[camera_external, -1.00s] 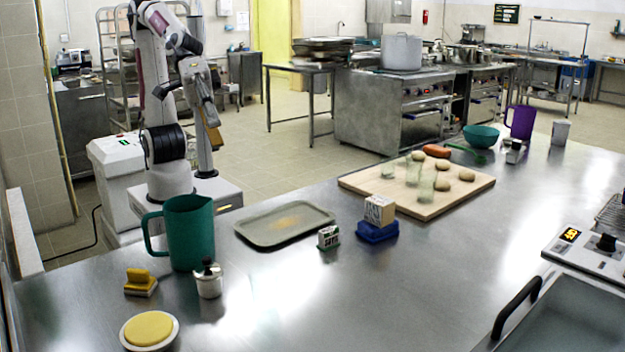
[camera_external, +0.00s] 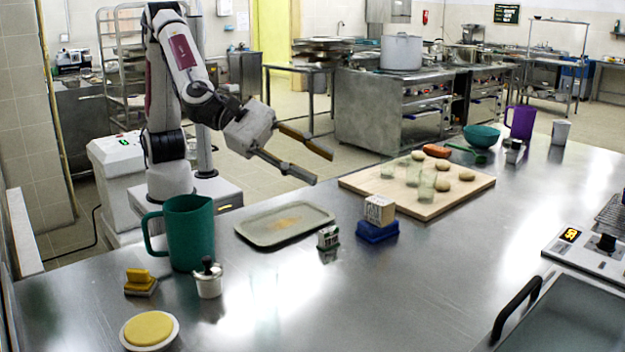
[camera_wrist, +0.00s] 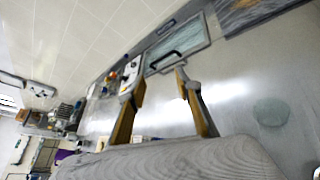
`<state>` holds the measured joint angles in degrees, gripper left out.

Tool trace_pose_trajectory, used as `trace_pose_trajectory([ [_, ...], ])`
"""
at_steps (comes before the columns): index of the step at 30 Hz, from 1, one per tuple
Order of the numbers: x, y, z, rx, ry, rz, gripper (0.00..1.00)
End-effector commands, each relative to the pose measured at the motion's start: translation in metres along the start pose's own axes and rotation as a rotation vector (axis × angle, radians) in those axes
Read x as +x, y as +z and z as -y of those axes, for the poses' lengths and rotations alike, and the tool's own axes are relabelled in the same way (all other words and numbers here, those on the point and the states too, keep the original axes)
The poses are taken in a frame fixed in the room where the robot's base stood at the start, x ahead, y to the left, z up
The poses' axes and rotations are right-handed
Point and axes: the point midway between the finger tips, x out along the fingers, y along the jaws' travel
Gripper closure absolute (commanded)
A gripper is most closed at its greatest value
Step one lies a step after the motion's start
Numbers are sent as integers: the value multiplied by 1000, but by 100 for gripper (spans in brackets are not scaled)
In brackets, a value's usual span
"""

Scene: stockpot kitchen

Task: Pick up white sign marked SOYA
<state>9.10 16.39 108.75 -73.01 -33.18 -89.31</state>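The small white sign (camera_external: 328,237) stands on the steel table, between the grey tray and the blue holder. Its lettering is too small to read clearly now. My gripper (camera_external: 323,168) is in the air above the far side of the table, higher in the picture than the sign and apart from it. Its two long fingers are spread wide, with nothing between them. In the wrist view the open fingers (camera_wrist: 160,82) also show empty. I cannot make out the sign in the wrist view.
Near the sign are the grey tray (camera_external: 262,236), the blue holder (camera_external: 376,233) with a pale block (camera_external: 379,210), and the wooden board (camera_external: 440,206) with dough and glasses. A teal jug (camera_external: 190,235) stands left.

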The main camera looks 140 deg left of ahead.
Motion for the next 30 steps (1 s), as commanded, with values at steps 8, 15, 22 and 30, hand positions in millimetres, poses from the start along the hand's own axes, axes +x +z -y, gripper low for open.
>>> trace_pose_trajectory([
  [8,37,-54,2,-324,203,-141,66],
  [15,51,-111,7,-567,417,-240,66],
  [22,48,-171,18,-759,653,-309,66],
  [30,28,-230,33,-907,920,-343,66],
])
